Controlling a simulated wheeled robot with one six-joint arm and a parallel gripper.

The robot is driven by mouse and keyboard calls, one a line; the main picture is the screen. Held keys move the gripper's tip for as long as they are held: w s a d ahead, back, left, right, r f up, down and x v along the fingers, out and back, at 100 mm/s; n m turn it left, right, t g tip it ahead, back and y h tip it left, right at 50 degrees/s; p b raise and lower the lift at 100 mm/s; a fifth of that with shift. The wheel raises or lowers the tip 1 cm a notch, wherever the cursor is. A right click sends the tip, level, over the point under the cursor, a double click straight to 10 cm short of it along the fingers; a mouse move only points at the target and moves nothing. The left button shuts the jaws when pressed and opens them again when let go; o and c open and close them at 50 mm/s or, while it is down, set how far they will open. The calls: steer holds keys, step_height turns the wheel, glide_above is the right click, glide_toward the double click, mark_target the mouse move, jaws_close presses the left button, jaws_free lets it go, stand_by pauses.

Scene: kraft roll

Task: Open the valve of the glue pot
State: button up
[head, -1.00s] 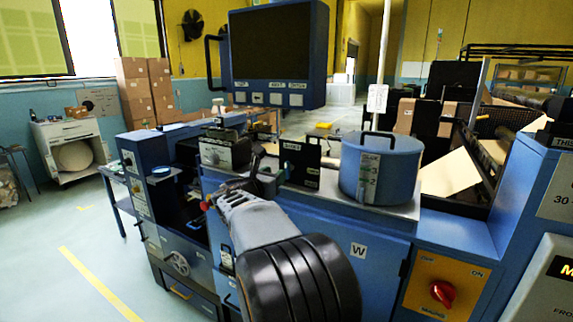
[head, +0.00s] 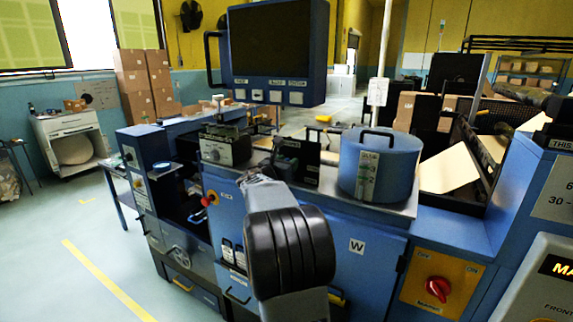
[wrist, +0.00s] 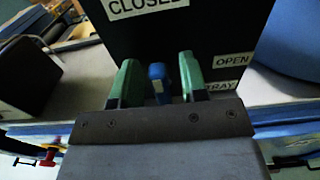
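The glue pot (head: 378,165) is a blue drum with a black top handle and a numbered label, standing on the machine's top. Its rounded blue side also shows at the right of the wrist view (wrist: 292,50). Left of it stands a black panel (head: 306,170); in the wrist view the panel (wrist: 165,40) reads CLOSED, OPEN and TRAY. A small blue lever (wrist: 158,84), apparently the valve handle, shows in front of the panel. My gripper (wrist: 158,80) is open, its green fingers either side of the lever with gaps; contact is not visible.
A grey and black box (head: 226,148) stands left of the panel. A red knob (head: 210,199) projects from the machine's front. A blue-framed monitor (head: 277,50) hangs above. A red switch (head: 439,288) is at lower right. Open floor lies left.

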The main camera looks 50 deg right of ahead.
jaws_close()
steer(key=shift+f+b, duration=0.1)
steer(key=shift+b, duration=0.35)
steer(key=m+b, duration=0.2)
steer(key=b, duration=0.1)
steer(key=m+b, duration=0.1)
steer(key=shift+s+f+b, duration=0.25)
steer(key=shift+b, duration=0.1)
steer(key=shift+s+d+f+m+b, duration=0.1)
steer(key=shift+s+m+b, duration=0.1)
steer(key=shift+m+b, duration=2.45)
steer(key=shift+s+a+f+m+b, duration=0.1)
steer(key=shift+s+m+b, duration=0.05)
steer(key=shift+m+b, duration=2.5)
steer(key=shift+s+d+f+m+b, duration=0.1)
steer(key=shift+s+m+b, duration=0.1)
steer(key=shift+m+b, duration=2.45)
steer(key=shift+n+b, duration=0.35)
steer(key=shift+b, duration=0.1)
